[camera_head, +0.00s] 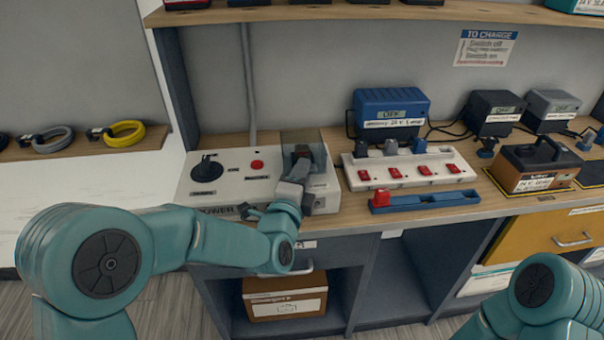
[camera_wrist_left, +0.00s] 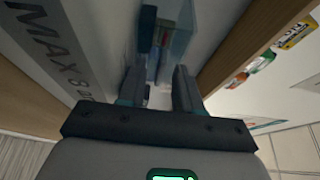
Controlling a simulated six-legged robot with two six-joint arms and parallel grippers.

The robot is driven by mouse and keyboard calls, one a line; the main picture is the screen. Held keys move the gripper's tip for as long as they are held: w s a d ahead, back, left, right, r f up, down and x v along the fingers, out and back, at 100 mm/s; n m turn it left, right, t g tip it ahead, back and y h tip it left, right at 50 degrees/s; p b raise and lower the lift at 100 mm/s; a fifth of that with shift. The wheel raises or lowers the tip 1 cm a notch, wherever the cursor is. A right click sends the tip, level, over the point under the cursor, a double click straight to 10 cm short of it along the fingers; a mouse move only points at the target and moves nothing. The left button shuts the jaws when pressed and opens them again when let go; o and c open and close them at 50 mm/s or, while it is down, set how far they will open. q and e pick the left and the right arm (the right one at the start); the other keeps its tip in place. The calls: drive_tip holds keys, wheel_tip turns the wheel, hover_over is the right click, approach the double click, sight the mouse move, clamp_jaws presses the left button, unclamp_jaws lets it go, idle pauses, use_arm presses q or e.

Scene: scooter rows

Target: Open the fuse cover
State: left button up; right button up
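The fuse cover (camera_head: 316,139) is a smoky see-through panel at the right end of the white power box (camera_head: 225,181) in the head view. It appears raised behind a dark brownish fuse block (camera_head: 302,152), but its exact angle is hard to tell. In the left wrist view the clear bluish cover (camera_wrist_left: 182,38) lies just beyond the fingertips. My left gripper (camera_head: 299,172) is at the front of the cover and partly hides it. In the wrist view its two fingers (camera_wrist_left: 159,75) are apart with nothing clearly between them. My right gripper is out of view.
A black rotary knob (camera_head: 207,168) and a red button (camera_head: 257,164) are on the box's left part. A power strip (camera_head: 408,168) with red switches and a blue holder (camera_head: 425,200) lie to the right. Chargers (camera_head: 390,112) stand behind. A shelf (camera_head: 380,12) runs above.

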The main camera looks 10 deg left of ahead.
use_arm(q)
drive_tip(key=shift+w, duration=0.1)
clamp_jaws()
idle(1.4)
